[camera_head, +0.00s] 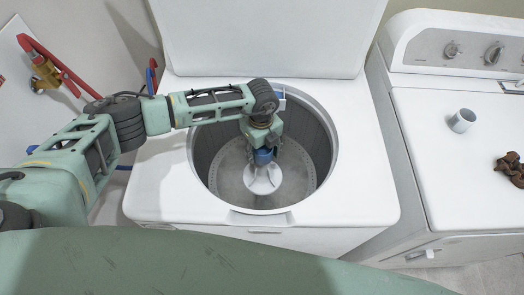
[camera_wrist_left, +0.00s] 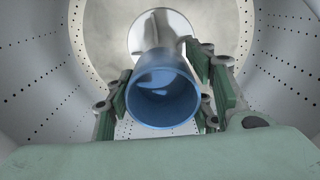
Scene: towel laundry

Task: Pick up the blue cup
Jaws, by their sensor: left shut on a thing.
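The blue cup (camera_wrist_left: 162,92) is between the fingers of my left gripper (camera_wrist_left: 163,98), its open mouth facing the left wrist camera. My right gripper is not in view.
The washer (camera_head: 350,190) has its lid (camera_head: 265,40) raised, and the drum wall surrounds my left gripper. The dryer (camera_head: 450,190) at right bears a pale cup (camera_head: 462,120) and a brown crumpled thing (camera_head: 510,168).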

